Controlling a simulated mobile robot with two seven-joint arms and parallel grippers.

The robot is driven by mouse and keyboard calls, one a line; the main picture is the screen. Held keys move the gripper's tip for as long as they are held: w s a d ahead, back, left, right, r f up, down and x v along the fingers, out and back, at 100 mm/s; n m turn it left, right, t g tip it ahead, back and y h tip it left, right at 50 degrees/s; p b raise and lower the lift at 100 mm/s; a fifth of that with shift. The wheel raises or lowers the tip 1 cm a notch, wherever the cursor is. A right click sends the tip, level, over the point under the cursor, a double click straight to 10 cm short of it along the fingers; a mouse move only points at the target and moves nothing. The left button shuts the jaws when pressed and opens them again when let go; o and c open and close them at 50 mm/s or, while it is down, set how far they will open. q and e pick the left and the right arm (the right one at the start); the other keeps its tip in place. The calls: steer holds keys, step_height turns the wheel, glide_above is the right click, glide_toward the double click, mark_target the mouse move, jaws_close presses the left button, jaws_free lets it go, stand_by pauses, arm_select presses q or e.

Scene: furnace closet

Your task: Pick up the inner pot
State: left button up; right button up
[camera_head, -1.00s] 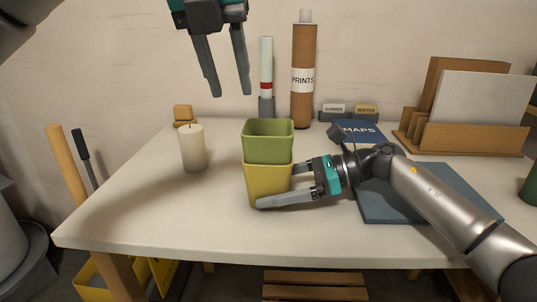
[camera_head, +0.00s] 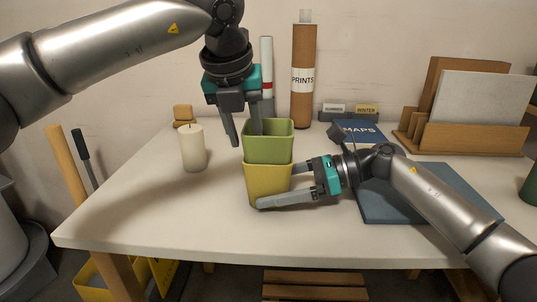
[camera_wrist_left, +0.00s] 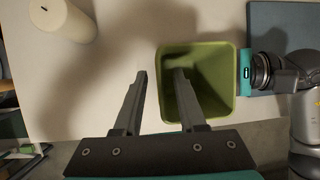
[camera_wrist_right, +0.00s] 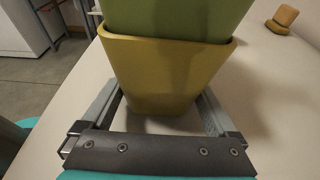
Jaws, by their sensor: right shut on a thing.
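The green inner pot (camera_head: 268,148) sits nested in the yellow outer pot (camera_head: 267,184), with its upper part standing above the yellow rim. My left gripper (camera_head: 246,140) points down with its fingers apart. In the left wrist view, one finger of the left gripper (camera_wrist_left: 158,90) reaches over the opening of the green pot (camera_wrist_left: 213,85) and the other is outside its left wall. My right gripper (camera_head: 278,186) is shut on the yellow pot low on its sides; in the right wrist view its fingers flank the yellow pot (camera_wrist_right: 160,75). The green pot's lower part is hidden.
A cream candle (camera_head: 193,149) stands left of the pots. A blue mat (camera_head: 395,207) lies under my right arm. A prints tube (camera_head: 303,80), a maps booklet (camera_head: 359,132) and a wooden file holder (camera_head: 470,139) are behind. The table's front left is clear.

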arm_select(q)
steer(key=shift+c, duration=0.2)
jaws_close()
steer(key=shift+r, duration=0.1)
stand_by(1.0)
